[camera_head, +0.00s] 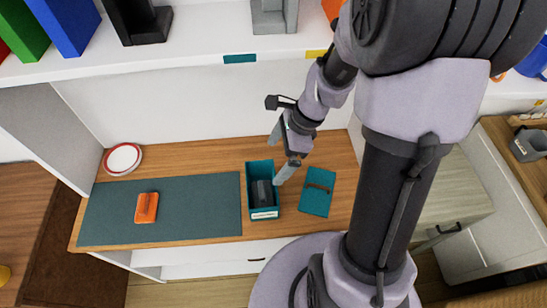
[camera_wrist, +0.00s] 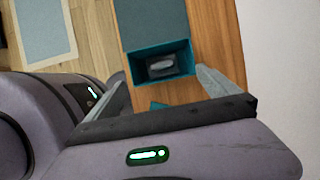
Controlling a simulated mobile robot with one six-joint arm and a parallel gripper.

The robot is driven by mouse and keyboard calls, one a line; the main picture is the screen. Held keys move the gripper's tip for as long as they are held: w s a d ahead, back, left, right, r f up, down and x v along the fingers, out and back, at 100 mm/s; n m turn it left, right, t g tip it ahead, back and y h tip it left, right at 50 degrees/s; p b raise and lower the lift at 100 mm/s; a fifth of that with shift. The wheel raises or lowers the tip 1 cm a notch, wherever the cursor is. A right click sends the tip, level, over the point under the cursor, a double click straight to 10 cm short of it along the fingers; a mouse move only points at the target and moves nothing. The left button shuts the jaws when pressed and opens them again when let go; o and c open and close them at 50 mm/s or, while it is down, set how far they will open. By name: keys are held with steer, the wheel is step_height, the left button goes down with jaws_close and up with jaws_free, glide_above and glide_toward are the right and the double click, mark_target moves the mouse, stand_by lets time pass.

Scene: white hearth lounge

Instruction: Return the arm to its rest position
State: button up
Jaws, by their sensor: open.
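My gripper (camera_head: 279,156) is open and empty at the end of my bent arm, above the back of the wooden desk (camera_head: 290,228). Its two grey fingers stand apart. Below it is an open teal box (camera_head: 249,185) with a white label on its front and a dark grey object (camera_head: 263,193) inside. In the wrist view, the box (camera_wrist: 187,50) shows beyond and between the open fingers (camera_wrist: 163,75), with the dark object inside (camera_wrist: 163,65). I cannot tell the exact gap between fingers and box.
A teal lid (camera_head: 317,203) with a brown handle lies right of the box. A dark mat (camera_head: 190,220) holds an orange object (camera_head: 146,208). A white, red-rimmed plate (camera_head: 122,159) sits at the back left. A white shelf (camera_head: 180,50) with binders overhangs the desk near my arm.

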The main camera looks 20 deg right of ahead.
stand_by(0.4)
steer(key=s+a+r+n+t+h+b, duration=0.1)
steer(key=s+a+r+n+t+b, duration=0.1)
steer(key=n, duration=0.6)
steer(key=s+a+r+n+t+h+b, duration=0.1)
steer(key=s+a+r+n+b, duration=0.3)
steer(key=s+r+n, duration=0.5)
steer(key=shift+s+a+r+t, duration=0.2)
steer(key=shift+a+r+t, duration=0.4)
steer(key=shift+a, duration=0.55)
